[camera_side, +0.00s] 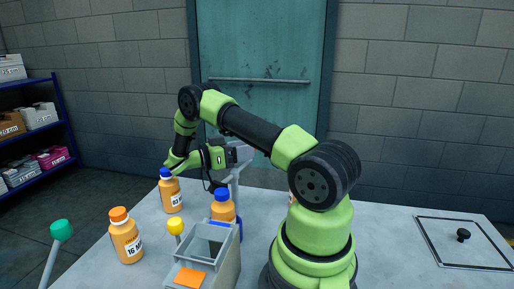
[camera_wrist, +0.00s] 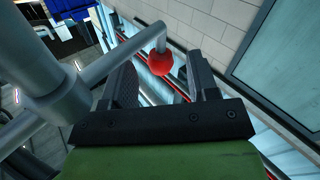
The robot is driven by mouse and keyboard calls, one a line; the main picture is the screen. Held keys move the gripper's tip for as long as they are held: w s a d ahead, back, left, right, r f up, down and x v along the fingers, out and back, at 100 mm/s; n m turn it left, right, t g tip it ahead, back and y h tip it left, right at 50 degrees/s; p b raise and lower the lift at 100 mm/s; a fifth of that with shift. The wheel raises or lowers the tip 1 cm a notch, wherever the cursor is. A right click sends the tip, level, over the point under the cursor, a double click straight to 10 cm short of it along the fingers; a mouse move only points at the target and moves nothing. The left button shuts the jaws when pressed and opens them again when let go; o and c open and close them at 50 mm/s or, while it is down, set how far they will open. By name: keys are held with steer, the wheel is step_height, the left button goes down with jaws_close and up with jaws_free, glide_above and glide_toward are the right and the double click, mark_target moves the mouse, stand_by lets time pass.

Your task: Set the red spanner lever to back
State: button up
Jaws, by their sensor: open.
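In the wrist view, the red knob (camera_wrist: 161,62) of the spanner lever sits at the end of a bent grey rod (camera_wrist: 122,53). The rod comes from a thick grey post on the left and crosses over the left finger. My gripper (camera_wrist: 165,75) is open, and the knob appears between its two fingers, nearer the right one. I cannot tell whether either finger touches it. In the side view my gripper (camera_side: 240,153) is at the top of a grey post (camera_side: 235,186). The red knob is not clearly visible there.
Bottles with blue caps (camera_side: 171,192) (camera_side: 223,208) and one with an orange cap (camera_side: 127,238) stand on the table. A grey bin (camera_side: 225,262) stands in front, near a yellow knob (camera_side: 176,226) and a green-knobbed lever (camera_side: 61,231). A hatch (camera_side: 462,257) lies at right.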

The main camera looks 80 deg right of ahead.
steer(key=shift+x, duration=2.3)
jaws_close()
